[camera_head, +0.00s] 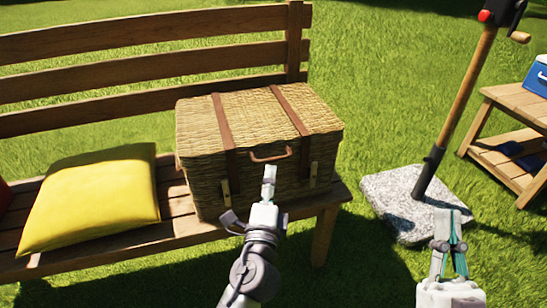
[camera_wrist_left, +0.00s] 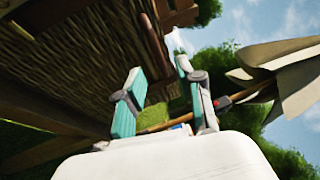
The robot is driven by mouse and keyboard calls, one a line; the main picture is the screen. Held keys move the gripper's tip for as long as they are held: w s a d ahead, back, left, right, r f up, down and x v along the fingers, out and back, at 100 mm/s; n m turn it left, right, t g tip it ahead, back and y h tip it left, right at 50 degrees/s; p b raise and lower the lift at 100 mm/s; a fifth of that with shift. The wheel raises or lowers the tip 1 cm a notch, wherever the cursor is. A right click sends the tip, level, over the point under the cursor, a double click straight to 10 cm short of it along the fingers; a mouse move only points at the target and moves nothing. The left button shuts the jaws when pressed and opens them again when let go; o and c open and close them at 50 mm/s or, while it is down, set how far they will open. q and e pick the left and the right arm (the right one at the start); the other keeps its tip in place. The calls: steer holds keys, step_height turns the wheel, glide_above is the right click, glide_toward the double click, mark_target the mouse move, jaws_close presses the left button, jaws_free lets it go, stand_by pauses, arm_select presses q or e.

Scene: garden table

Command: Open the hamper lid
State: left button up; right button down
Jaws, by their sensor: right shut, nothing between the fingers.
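The wicker hamper (camera_head: 215,185) stands on a wooden bench, and its lid (camera_head: 247,112) is closed. Two brown straps run over the lid and down the front. A brown handle (camera_head: 270,157) sits at the front edge between them. My left gripper (camera_head: 269,178) is just in front of the hamper, below the handle; I cannot tell if it touches. In the left wrist view its fingers (camera_wrist_left: 159,72) are apart with nothing held between them, and the wicker wall (camera_wrist_left: 85,55) fills the upper left. My right gripper (camera_head: 450,220) is shut and empty, away at the right.
A yellow cushion (camera_head: 92,198) lies on the bench (camera_head: 185,228) left of the hamper. The bench backrest (camera_head: 140,67) rises behind. A parasol pole (camera_head: 455,105) in a stone base (camera_head: 393,193) stands at the right. A wooden side table (camera_head: 500,155) holds a blue cool box (camera_head: 538,76).

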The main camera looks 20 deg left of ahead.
mark_target(273, 159)
arm_select(q)
steer(key=x, duration=0.6)
steer(key=shift+w+a, duration=0.1)
steer(key=shift+w, duration=0.2)
jaws_close()
